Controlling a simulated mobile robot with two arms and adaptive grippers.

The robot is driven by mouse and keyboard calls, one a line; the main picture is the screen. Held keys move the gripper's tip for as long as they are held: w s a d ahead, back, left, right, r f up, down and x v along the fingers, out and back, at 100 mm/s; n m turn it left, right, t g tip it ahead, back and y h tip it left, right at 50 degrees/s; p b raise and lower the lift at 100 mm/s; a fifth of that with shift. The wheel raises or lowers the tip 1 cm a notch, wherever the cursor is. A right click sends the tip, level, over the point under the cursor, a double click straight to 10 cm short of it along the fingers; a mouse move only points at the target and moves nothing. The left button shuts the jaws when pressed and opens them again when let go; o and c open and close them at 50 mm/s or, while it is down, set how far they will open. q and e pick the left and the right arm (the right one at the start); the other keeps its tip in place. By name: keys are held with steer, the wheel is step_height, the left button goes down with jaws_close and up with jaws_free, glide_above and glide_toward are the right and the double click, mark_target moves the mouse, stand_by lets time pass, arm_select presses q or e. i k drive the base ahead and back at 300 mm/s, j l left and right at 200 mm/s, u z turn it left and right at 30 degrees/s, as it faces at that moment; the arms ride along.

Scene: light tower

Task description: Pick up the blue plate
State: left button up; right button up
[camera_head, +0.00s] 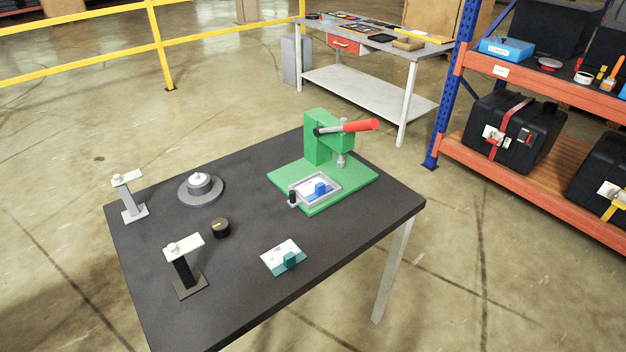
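A plate with a blue block (320,188) sits in the grey frame (334,197) on the green base of the press, below its plunger. A second plate (279,255), white and teal with a teal block on it, lies flat near the front edge of the table. I cannot tell for certain which of the two is the blue plate. Neither of my grippers is in view.
The dark table (255,285) also bears a green press (318,138) with a red handle, a round grey base (201,188), a small black cylinder (221,228) and two stands, grey (129,200) and black (183,269). An orange shelf stands at the right.

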mark_target(312, 189)
steer(key=i+l+u, duration=0.1)
steer(key=l+u, duration=0.15)
steer(key=i+l+u, duration=0.2)
steer(key=l, duration=0.2)
steer(key=l+u, duration=0.25)
steer(key=k+l, duration=0.05)
steer(key=l, duration=0.05)
